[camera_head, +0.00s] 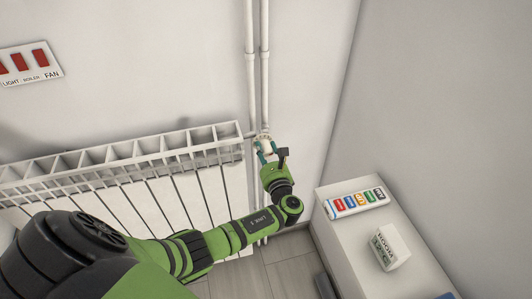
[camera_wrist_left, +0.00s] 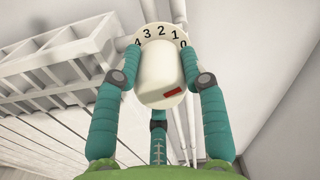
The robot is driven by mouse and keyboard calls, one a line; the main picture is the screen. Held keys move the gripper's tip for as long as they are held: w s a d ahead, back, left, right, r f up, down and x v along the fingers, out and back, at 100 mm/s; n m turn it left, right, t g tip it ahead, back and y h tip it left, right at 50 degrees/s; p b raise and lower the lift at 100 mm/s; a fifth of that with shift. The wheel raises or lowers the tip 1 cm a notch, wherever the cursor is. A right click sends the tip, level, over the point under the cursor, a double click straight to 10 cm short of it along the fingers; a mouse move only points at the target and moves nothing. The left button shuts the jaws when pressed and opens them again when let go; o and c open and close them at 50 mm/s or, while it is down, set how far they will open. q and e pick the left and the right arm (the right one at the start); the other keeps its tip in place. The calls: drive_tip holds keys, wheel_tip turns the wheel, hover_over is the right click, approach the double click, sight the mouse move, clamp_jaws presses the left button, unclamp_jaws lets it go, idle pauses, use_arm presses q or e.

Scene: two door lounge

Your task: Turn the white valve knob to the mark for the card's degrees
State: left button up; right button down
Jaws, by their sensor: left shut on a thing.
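The white valve knob (camera_head: 265,140) sits on the pipes at the radiator's right end. In the left wrist view the knob (camera_wrist_left: 158,72) has a red mark near its lower right, and a dial behind it shows 4, 3, 2, 1, 0 from left to right. I cannot tell exactly which number the red mark lines up with. My left gripper (camera_head: 267,152) is shut on the knob, its teal fingers on both sides. The white card (camera_head: 391,248) stands on the cabinet; it seems to read "ROOM 12°C", but the print is small. My right gripper is not in view.
Vertical pipes (camera_head: 257,70) run up the wall. A white cabinet (camera_head: 345,235) on the right holds a strip of coloured labels (camera_head: 357,203).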

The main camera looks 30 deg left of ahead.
sight(265, 147)
use_arm(q)
drive_tip(key=n+b, duration=0.5)
drive_tip(key=n, duration=0.1)
drive_tip(key=shift+f, duration=0.1)
drive_tip(key=n+b, duration=1.3)
drive_tip(key=b, duration=0.2)
drive_tip(key=shift+a+f+n, duration=0.1)
drive_tip(key=shift+n, duration=0.2)
drive_tip(key=shift+n+b, duration=1.5)
drive_tip(key=o, duration=1.1)
drive_tip(key=shift+s, duration=0.1)
drive_tip(key=shift+o, duration=0.2)
drive_tip(key=shift+r, duration=0.25)
drive_tip(key=r, duration=0.9)
drive_tip(key=shift+d+r, duration=0.15)
drive_tip(key=shift+d, duration=0.1)
drive_tip(key=shift+a+r, duration=0.25)
drive_tip(key=shift+r, duration=0.05)
